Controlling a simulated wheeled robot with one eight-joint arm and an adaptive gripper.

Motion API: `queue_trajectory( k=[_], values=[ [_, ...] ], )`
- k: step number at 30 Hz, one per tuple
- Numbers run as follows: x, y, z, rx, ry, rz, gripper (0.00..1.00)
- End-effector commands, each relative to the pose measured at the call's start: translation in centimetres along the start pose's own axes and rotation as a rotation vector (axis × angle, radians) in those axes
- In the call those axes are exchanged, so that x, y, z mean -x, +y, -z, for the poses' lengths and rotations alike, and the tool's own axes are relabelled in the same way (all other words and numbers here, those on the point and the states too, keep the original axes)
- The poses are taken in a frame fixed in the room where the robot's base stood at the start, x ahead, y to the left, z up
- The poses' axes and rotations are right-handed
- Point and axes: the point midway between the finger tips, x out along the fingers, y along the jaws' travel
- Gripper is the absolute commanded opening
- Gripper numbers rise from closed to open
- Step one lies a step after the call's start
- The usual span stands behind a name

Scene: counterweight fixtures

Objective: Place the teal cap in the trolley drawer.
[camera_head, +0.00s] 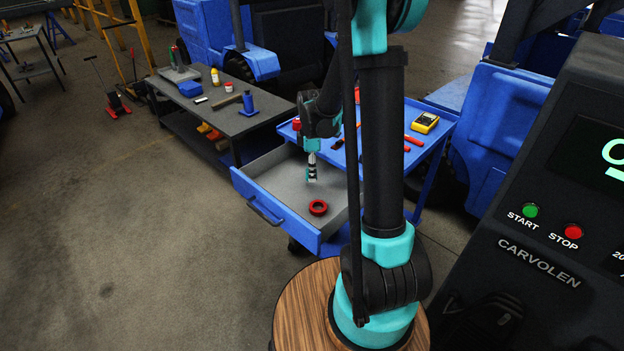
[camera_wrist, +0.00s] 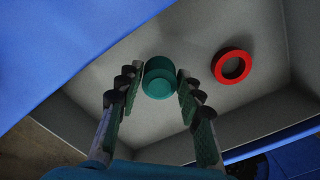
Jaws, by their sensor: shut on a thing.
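The teal cap (camera_wrist: 159,83) is held between the two fingertips of my gripper (camera_wrist: 160,77), as the wrist view shows. In the head view my gripper (camera_head: 312,172) points down inside the open trolley drawer (camera_head: 272,212), over its grey floor. The cap cannot be made out clearly there. The cap's height above the floor is hard to tell.
The trolley top holds a yellow meter (camera_head: 425,122) and red-handled tools (camera_head: 413,141). A dark workbench (camera_head: 222,122) with several small items stands left of the trolley. A console (camera_head: 540,200) with START and STOP buttons is at the right. The drawer floor around the ring is clear.

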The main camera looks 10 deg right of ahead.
Motion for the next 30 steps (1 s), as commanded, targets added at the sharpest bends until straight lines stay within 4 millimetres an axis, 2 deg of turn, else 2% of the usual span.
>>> queue_trajectory(
  k=[10,23,24,28,30],
  values=[
    [-3.6,0.0,0.0,0.000,0.000,0.000,0.25],
    [-4.2,0.0,0.0,0.000,0.000,0.000,0.25],
    [-4.2,0.0,0.0,0.000,0.000,0.000,0.39],
    [-4.2,0.0,0.0,0.000,0.000,0.000,0.55],
    [-4.2,0.0,0.0,0.000,0.000,0.000,0.57]
  ],
)
